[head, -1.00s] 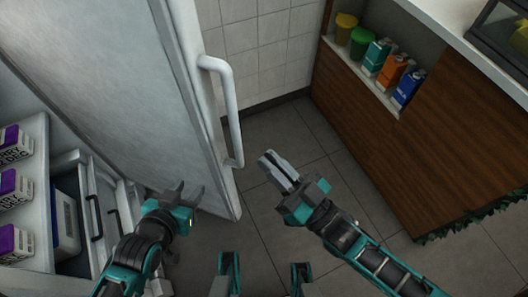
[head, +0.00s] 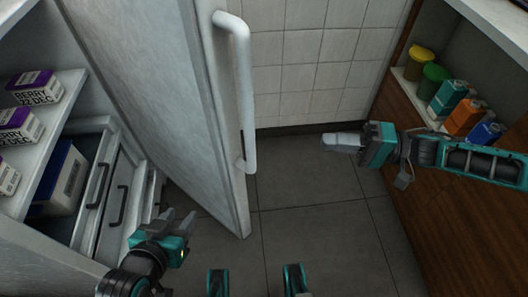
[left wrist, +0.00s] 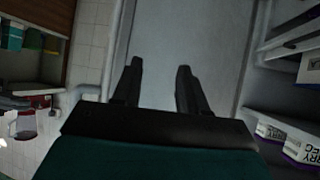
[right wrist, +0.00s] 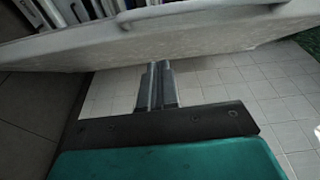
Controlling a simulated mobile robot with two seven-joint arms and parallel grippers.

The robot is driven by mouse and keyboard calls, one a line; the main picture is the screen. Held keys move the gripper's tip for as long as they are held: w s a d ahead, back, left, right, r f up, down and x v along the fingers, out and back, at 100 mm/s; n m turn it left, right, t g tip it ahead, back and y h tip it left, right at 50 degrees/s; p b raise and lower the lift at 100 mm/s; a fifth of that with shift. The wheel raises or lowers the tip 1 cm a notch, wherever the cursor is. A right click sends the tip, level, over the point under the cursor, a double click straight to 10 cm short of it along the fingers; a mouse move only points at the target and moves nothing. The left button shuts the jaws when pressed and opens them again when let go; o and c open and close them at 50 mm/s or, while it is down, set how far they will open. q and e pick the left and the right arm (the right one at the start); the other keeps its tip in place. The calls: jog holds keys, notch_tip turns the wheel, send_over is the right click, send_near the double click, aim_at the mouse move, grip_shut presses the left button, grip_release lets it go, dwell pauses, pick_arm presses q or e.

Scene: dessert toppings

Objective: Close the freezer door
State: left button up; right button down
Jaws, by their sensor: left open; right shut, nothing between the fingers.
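The white freezer door (head: 150,90) stands open in the head view, with a long white handle (head: 243,95) on its right side. The freezer's inside shows at the left, with shelves and drawers. My left gripper (head: 178,223) is open and empty near the lower part of the door's inner face; the left wrist view shows that face beyond its spread fingers (left wrist: 158,85). My right gripper (head: 328,142) is shut and empty, to the right of the handle and apart from it. In the right wrist view, a pale door edge (right wrist: 190,42) lies beyond its closed fingers (right wrist: 158,72).
Berry cartons (head: 22,125) stand on the freezer shelf (head: 48,140). Drawers (head: 105,195) with dark handles sit below. At right, a wooden counter (head: 430,215) holds cartons and yellow and green containers (head: 433,78). Tiled floor (head: 310,220) between door and counter is clear.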

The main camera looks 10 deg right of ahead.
pick_arm(q)
jog(key=shift+d+f+b, duration=0.35)
jog(key=shift+f+b, duration=0.3)
jog(key=shift+b, duration=0.5)
pick_arm(e)
jog(key=s+x, duration=0.2)
jog(key=x, duration=1)
jog(key=shift+s+a, duration=0.2)
jog(key=shift+a, duration=0.35)
pick_arm(q)
jog(key=shift+w, duration=0.1)
pick_arm(e)
jog(key=shift+f, duration=0.1)
pick_arm(q)
jog(key=shift+r, duration=0.1)
pick_arm(e)
jog(key=shift+a, duration=0.1)
